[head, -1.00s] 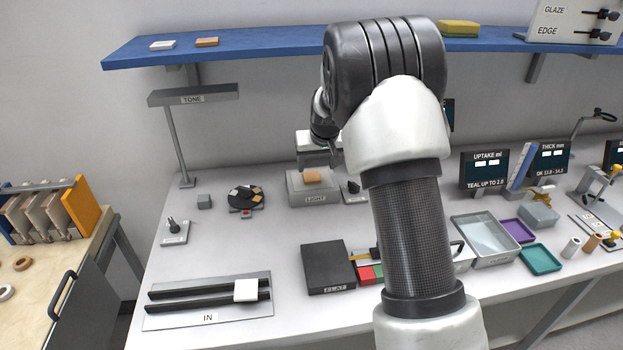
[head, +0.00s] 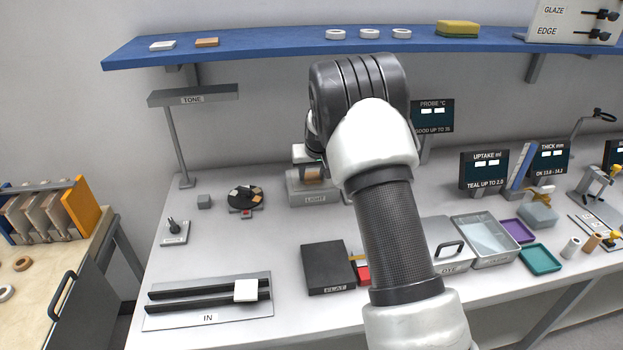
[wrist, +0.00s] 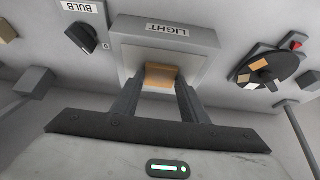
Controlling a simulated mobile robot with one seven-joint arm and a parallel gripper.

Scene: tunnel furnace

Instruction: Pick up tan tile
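The tan tile (head: 313,174) is on the light box labelled LIGHT (head: 315,198). In the wrist view the tile (wrist: 161,76) shows between the far ends of my gripper's two dark fingers. My gripper (wrist: 160,80) looks open, with one finger at each side of the tile; whether either touches it is hard to tell. In the head view my arm partly hides the gripper (head: 312,166), which is at the tile from above and behind.
A knob labelled BULB (wrist: 80,37) is beside the light box. A dark disc with colour chips (head: 245,197) stands to its left. The black FLAT block (head: 330,268) is in front. A blue shelf (head: 270,50) runs overhead.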

